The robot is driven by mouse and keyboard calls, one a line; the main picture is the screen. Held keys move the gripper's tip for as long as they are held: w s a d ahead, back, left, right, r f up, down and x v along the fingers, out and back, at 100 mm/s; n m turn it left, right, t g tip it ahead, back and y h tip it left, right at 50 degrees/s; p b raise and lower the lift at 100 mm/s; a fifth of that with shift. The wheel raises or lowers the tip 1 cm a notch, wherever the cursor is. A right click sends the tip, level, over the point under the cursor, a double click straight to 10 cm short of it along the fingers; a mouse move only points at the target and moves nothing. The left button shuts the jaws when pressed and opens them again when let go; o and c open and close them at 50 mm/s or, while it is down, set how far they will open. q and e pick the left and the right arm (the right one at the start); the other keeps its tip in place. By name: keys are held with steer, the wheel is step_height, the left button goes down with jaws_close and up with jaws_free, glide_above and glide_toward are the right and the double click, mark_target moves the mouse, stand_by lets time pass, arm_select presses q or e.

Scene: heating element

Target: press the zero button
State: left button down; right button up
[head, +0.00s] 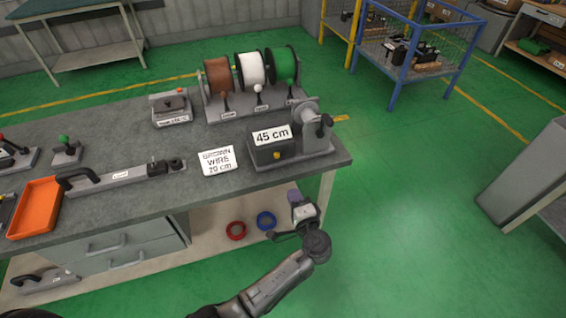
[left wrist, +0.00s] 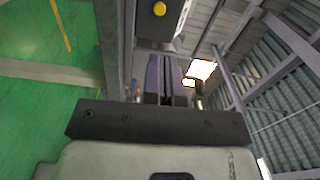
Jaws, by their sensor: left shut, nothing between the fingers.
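The measuring device (head: 312,140) stands at the right end of the workbench, with a display reading "45 cm" (head: 272,135). A small round yellow button (head: 277,155) sits on its front face, below the display. I take it to be the zero button, though no label on it is readable. The yellow button also shows in the left wrist view (left wrist: 159,9), at the top, beyond the fingertips. My left gripper (head: 293,194) is shut and empty, in front of the bench and below the device, apart from the button. Its dark fingers show together in the left wrist view (left wrist: 166,72).
A "brown wire 20 cm" sign (head: 217,161) lies left of the device. Wire spools (head: 251,69) stand behind it. The workbench (head: 130,200) front edge is close to my gripper.

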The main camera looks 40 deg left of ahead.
arm_select(q)
steer(key=shift+w+m, duration=0.1)
steer(key=shift+m, duration=0.2)
steer(key=b, duration=0.1)
glide_toward(277, 157)
steer(key=x, duration=0.7)
steer(key=shift+w+a, duration=0.15)
stand_by(0.4)
